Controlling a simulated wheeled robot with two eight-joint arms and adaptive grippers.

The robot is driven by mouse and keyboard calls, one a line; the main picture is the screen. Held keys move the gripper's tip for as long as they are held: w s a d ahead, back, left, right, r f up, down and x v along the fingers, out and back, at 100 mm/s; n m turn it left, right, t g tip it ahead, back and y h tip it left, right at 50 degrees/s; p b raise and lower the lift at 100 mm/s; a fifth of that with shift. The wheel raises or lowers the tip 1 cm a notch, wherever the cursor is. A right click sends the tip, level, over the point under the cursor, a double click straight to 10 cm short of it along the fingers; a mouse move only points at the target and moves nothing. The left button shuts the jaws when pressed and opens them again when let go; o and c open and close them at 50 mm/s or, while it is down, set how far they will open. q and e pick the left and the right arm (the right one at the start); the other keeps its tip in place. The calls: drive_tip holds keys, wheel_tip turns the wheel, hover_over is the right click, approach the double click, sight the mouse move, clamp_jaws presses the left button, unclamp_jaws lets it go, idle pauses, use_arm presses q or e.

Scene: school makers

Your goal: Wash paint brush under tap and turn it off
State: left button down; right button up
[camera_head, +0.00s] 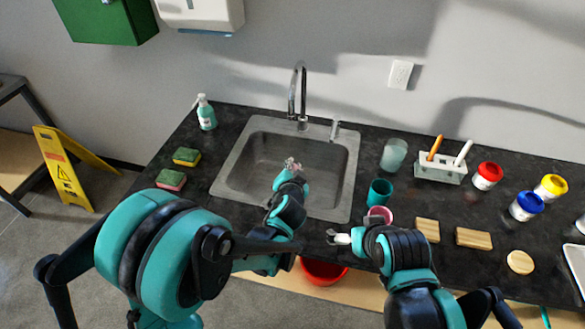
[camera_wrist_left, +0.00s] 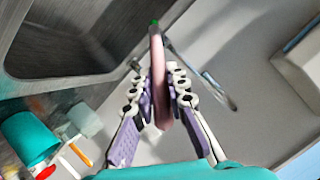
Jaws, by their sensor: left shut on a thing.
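My left gripper (camera_head: 292,162) is over the sink (camera_head: 257,125), in front of the tap (camera_head: 292,95). The left wrist view shows its purple-padded fingers (camera_wrist_left: 160,105) shut on the paint brush (camera_wrist_left: 157,70), a long pinkish thing with a green tip. The brush is too small to make out in the head view. The tap's spout arches over the back of the sink, and a small lever (camera_head: 335,129) stands to its right. I cannot tell whether water runs. My right gripper (camera_head: 335,238) is at the counter's front edge, beside a pink cup (camera_head: 381,214); its opening is unclear.
A teal cup (camera_head: 380,191), a clear cup (camera_head: 393,155) and a brush holder (camera_head: 440,168) stand right of the sink. Paint jars (camera_head: 526,205) and wooden blocks (camera_head: 473,238) lie farther right. Sponges (camera_head: 171,179) and a soap bottle (camera_head: 206,114) are on the left.

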use_arm(q)
drive_tip(key=w+d+f+b, duration=0.2)
drive_tip(key=w+f+b, duration=0.4)
drive_tip(key=f, duration=0.3)
drive_tip(key=shift+w+d, duration=0.2)
drive_tip(key=shift+w, duration=0.45)
